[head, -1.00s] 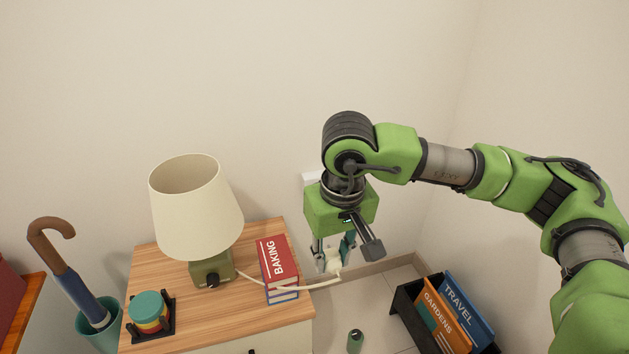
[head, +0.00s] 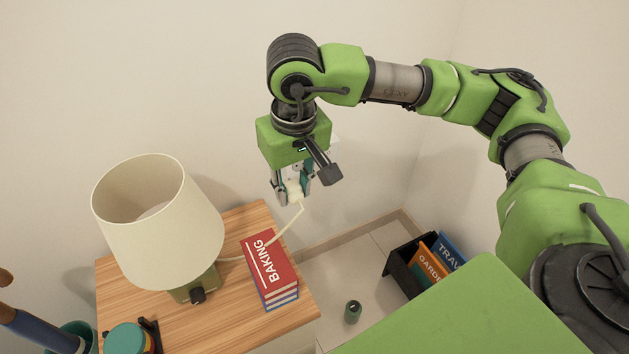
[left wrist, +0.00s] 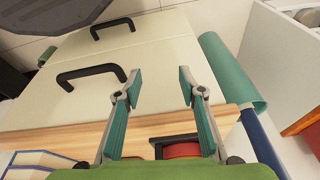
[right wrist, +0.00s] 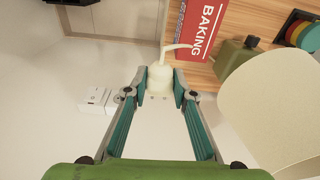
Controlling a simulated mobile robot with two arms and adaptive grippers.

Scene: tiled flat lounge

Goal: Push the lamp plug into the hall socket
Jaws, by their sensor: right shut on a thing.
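My right gripper (head: 292,192) is shut on the cream lamp plug (right wrist: 159,80), which it holds off the floor beside the wall. The plug's cord runs past the red book to the lamp (head: 160,225), which stands on the wooden cabinet. The white wall socket (right wrist: 96,98) shows left of the plug in the right wrist view, with a clear gap between them. In the head view the gripper mostly covers the socket. My left gripper (left wrist: 160,84) is open and empty above the cabinet front and shows only in the left wrist view.
The BAKING book (head: 268,265) lies on another book at the cabinet's right edge. A stacking toy (head: 130,340) is at the left. On the floor are a green cylinder (head: 352,312) and a black book rack (head: 403,262). An umbrella (head: 40,330) stands far left.

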